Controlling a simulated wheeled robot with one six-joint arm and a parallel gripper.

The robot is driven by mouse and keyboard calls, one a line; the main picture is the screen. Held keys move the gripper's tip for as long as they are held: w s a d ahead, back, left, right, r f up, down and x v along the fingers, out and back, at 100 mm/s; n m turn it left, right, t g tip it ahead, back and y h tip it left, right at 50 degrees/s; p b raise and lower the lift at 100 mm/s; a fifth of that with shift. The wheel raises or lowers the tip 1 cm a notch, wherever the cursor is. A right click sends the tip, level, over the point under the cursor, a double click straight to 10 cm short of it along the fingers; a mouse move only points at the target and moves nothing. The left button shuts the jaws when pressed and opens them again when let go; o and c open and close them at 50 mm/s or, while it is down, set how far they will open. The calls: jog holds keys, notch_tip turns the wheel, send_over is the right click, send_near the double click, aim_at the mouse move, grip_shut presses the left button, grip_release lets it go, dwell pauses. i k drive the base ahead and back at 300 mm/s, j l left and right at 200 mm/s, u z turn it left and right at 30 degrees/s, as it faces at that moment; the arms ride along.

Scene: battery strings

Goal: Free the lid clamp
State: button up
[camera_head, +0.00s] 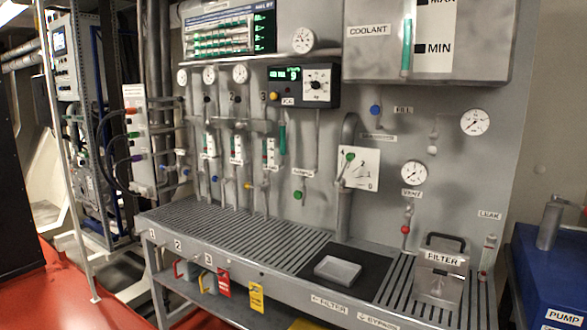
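The filter box (425,282), a grey metal housing labelled FILTER, stands on the right end of the slatted bench. A black handle (446,238) arches over its top. A small pale fitting (437,287) is on its front face, below the label; it may be the lid clamp, but it is too small to tell its shape or whether it is fastened. The lid looks seated on the box. My gripper is not in view, and nothing touches the filter box.
A white tray (338,270) lies on a black mat (372,268) left of the filter box. A leak tube (488,255) stands close to its right. A blue pump unit (548,275) is at far right. The slatted bench (230,235) is mostly clear at left.

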aim_at(435, 292)
jog(key=z, duration=1.2)
